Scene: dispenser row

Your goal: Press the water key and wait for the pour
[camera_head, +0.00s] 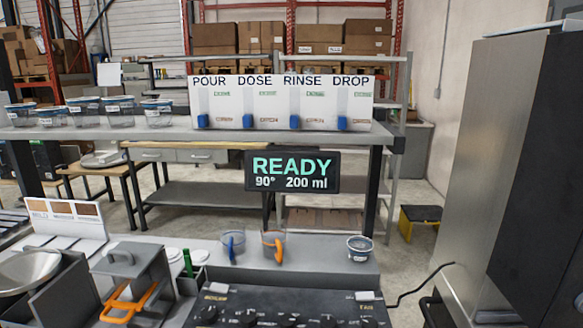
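A dark control panel (285,312) lies at the bottom centre, with several round black knobs or keys along its front and small labels too blurred to read surely. I cannot tell which one is the water key. A black display (292,172) behind it reads "READY", "90°" and "200 ml". No flow of water shows. A clear cup with a blue handle (232,247) and a clear cup with an orange handle (273,246) stand on the counter behind the panel. My gripper is not in view.
A grey box with an orange handle (128,285) stands left of the panel. A tall steel and black cabinet (500,165) fills the right. A back shelf (300,136) carries a white POUR, DOSE, RINSE, DROP board (283,103).

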